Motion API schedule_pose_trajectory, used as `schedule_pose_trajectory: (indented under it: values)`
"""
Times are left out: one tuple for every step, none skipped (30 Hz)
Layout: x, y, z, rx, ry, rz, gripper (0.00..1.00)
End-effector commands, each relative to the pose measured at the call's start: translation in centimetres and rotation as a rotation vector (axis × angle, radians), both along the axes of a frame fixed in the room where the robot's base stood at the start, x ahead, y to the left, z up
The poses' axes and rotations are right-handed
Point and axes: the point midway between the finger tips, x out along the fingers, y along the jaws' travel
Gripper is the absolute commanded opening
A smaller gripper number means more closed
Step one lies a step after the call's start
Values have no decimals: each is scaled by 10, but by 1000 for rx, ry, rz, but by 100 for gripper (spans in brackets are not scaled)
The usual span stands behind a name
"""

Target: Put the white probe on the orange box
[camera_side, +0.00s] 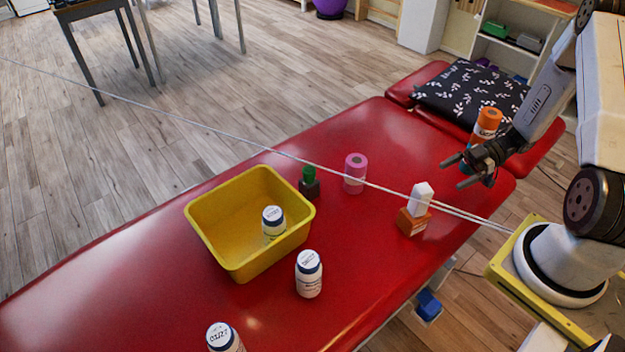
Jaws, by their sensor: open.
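The white probe (421,197) is a small pale block with a slanted top. It stands upright on the orange box (413,222), which sits near the right front edge of the red treatment table. My gripper (453,173) is open and empty. It is to the upper right of the probe in the picture, apart from it, with its dark fingers pointing left.
A yellow bin (210,238) holds a white bottle (273,222). A pink roll (355,174), a green-capped dark bottle (309,184) and two more white bottles stand on the red table (130,275). An orange-capped bottle (488,122) is behind my gripper. A thin cable crosses the view.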

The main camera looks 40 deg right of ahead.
Motion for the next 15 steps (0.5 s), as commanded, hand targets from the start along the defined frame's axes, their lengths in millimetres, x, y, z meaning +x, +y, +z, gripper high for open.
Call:
schedule_pose_trajectory:
  values:
    - [-2,-7,3,-1,-1,-3,91]
    - [-4,-10,4,0,0,-3,91]
    - [-5,-13,6,-1,0,-2,91]
    - [-6,-16,7,-1,0,-2,91]
    - [-7,-18,8,-2,-1,-1,91]
    - [-8,-21,9,-2,-1,-1,91]
    - [-9,-22,10,-1,-2,-1,91]
    - [-10,-23,11,0,0,-1,91]
    - [-10,-25,11,0,0,0,91]
    - [-10,-25,11,0,0,0,91]
    - [-11,-26,12,0,0,0,91]
    - [-11,-26,12,1,1,1,91]
    - [-11,-26,12,1,1,1,91]
    - [-11,-26,12,1,1,1,91]
    - [-11,-26,12,1,1,1,91]
